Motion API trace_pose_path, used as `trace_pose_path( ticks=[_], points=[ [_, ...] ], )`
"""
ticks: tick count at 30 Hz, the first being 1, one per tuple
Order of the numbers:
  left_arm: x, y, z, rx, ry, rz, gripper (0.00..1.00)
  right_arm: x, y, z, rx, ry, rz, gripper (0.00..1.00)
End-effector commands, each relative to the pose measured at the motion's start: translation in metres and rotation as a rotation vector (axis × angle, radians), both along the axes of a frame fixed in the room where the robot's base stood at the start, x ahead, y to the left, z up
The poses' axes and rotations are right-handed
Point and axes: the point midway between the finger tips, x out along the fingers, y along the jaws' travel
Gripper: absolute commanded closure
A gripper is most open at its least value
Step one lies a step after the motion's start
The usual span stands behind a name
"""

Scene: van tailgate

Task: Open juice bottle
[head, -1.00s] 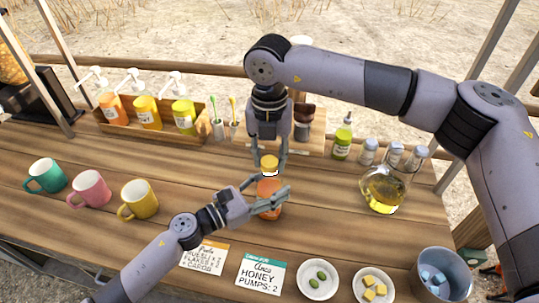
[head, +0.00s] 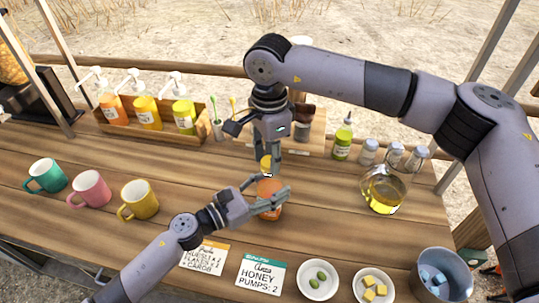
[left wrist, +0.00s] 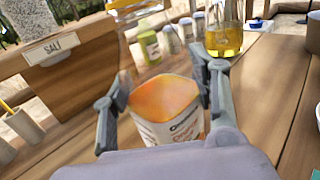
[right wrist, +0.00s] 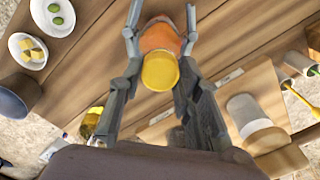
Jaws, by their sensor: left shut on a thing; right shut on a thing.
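The juice bottle (head: 268,207) stands on the wooden counter, with orange contents and a yellow cap (head: 266,165) at its top. My left gripper (head: 283,196) is shut around the bottle's body from the side. In the left wrist view the orange bottle (left wrist: 166,104) with a white label sits between the fingers. My right gripper (head: 271,168) points down from above and is shut on the cap. In the right wrist view the yellow cap (right wrist: 160,71) lies between its fingers, with the orange bottle beyond it. I cannot tell whether the cap is loose.
Green, pink and yellow mugs (head: 139,199) stand at left. A rack (head: 165,132) of pump bottles is behind. An oil jug (head: 385,190) and small jars stand at right. Order cards (head: 261,276), bowls (head: 318,280) and a grey bucket (head: 443,275) line the front.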

Motion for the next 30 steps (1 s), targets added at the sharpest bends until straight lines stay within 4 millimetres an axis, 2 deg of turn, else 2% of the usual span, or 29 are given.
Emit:
trace_pose_path(
  ticks=[12, 18, 21, 30],
  points=[
    [-0.0002, 0.0000, 0.0000, 0.001, -0.001, -0.001, 1.00, 0.0005, -0.0005, 0.0008, 0.001, 0.000, 0.878, 1.00],
    [-0.0002, 0.0000, 0.0000, 0.001, -0.001, -0.001, 1.00, 0.0005, -0.0005, 0.0011, 0.001, 0.001, 1.217, 1.00],
    [-0.0002, -0.0001, 0.0000, 0.001, -0.001, -0.001, 1.00, 0.0005, -0.0006, 0.0011, 0.001, 0.001, 1.305, 1.00],
    [-0.0002, -0.0001, 0.0000, 0.000, 0.000, 0.000, 1.00, 0.0006, -0.0006, 0.0012, 0.001, -0.001, 1.304, 1.00]
  ],
)
